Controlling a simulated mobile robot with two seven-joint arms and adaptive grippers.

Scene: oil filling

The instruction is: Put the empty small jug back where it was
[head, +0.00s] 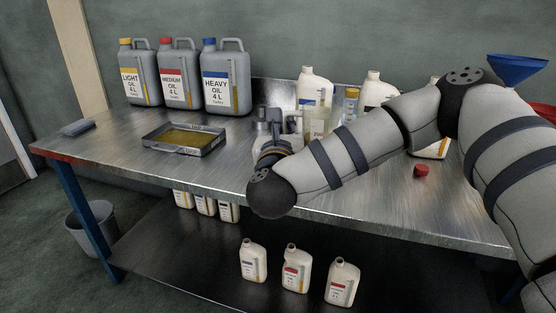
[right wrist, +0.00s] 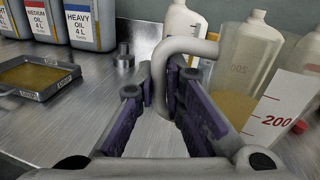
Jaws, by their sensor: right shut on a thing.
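The small jug (right wrist: 285,112) is at the right of the right wrist view. It is pale, with red scale marks and the number 200. Its curved grey handle (right wrist: 162,75) runs between the purple finger pads of my right gripper (right wrist: 168,100), which is shut on it. In the head view my right gripper (head: 268,150) is over the front part of the bench, with its wrist hiding much of the grip. I cannot tell whether the jug's base touches the bench. My left gripper is not in view.
A tray of oil (head: 185,151) sits left on the metal bench (head: 245,205). Large grey oil cans (head: 226,82) stand behind it. White bottles (head: 316,82) stand at the back, and a red cap (head: 421,171) lies at right.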

